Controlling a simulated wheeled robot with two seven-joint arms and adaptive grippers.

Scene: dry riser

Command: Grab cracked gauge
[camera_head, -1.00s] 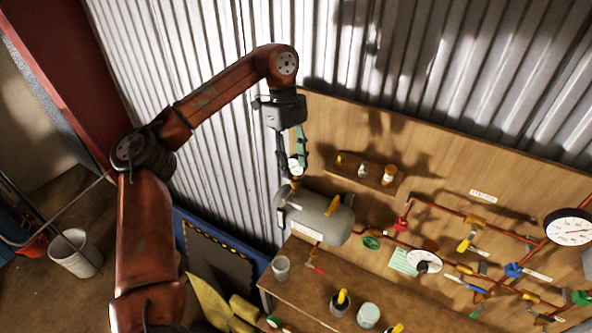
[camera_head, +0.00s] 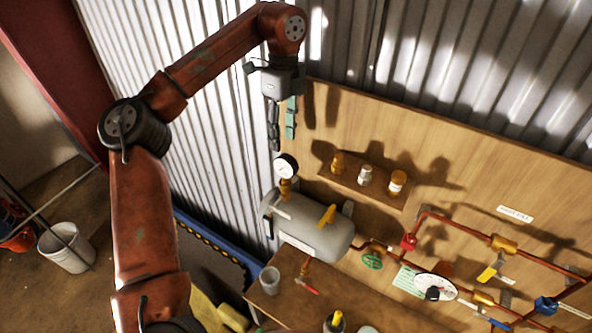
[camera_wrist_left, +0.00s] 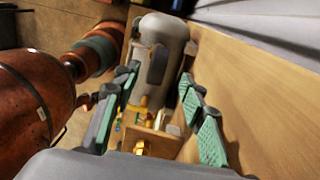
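A small round gauge (camera_head: 286,166) with a black rim and white face stands on a brass fitting on top of a grey tank (camera_head: 312,228). Another white-faced gauge (camera_head: 436,287) sits on the copper pipes at lower right. I cannot make out a crack on either. My left gripper (camera_head: 282,142) hangs above the tank gauge, fingers pointing down, apart from it. In the left wrist view its two green-padded fingers (camera_wrist_left: 160,116) are spread with nothing held between them, and the grey tank (camera_wrist_left: 165,38) lies beyond. My right gripper is not in view.
A small wall shelf (camera_head: 362,190) with jars is right of the gauge. Copper pipes (camera_head: 465,232) with coloured valves run along the wooden backboard. The workbench (camera_head: 285,300) below carries cups and tools. A white bucket (camera_head: 68,248) stands on the floor at left.

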